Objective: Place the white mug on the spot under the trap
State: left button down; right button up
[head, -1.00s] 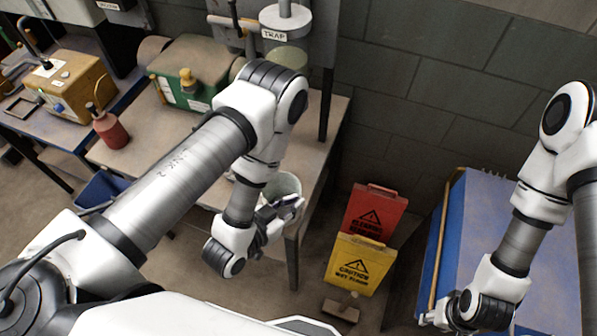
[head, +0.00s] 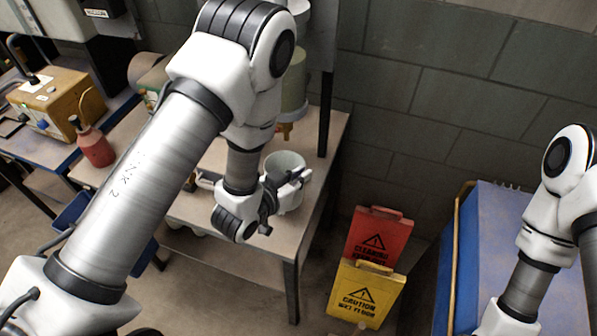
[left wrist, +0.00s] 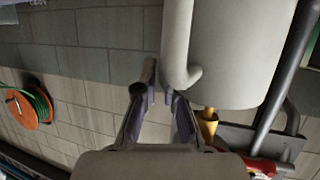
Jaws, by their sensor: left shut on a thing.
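The white mug (head: 287,164) is upright with its opening facing up. My left gripper (head: 281,190) is shut on the mug, which shows over the front right part of the worktable (head: 262,242). In the left wrist view the mug (left wrist: 235,50) fills the upper right, and its handle (left wrist: 178,45) is at the fingertips (left wrist: 162,97). The trap's pale vessel (head: 294,88) with a brass tap (head: 285,130) is behind my left arm, partly hidden. The brass tap (left wrist: 208,124) also shows below the mug in the left wrist view. I cannot make out the spot. My right gripper is out of view.
A red bottle (head: 96,147) and a yellow-brown box (head: 55,105) stand at the left. A dark table post (head: 324,115) rises right of the mug. Red (head: 376,235) and yellow (head: 365,293) caution signs stand on the floor, left of a blue cabinet (head: 510,240).

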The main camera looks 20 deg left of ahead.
aim_at(301, 158)
pick_arm(q)
jog(key=w, duration=0.1)
jog(key=w+a, duration=0.1)
jog(key=w, duration=0.1)
jog(key=w+a+p, duration=0.1)
jog(key=shift+w+f, duration=0.1)
jog(key=shift+w, duration=0.1)
notch_tip(301, 158, down, 4)
jog(key=shift+w+d+r+p, duration=0.1)
jog(key=shift+r+p, duration=0.1)
jog(key=shift+p, duration=0.55)
jog(key=shift+f, duration=0.1)
jog(key=c, duration=1.3)
grip_release()
jog(key=shift+o, duration=1.3)
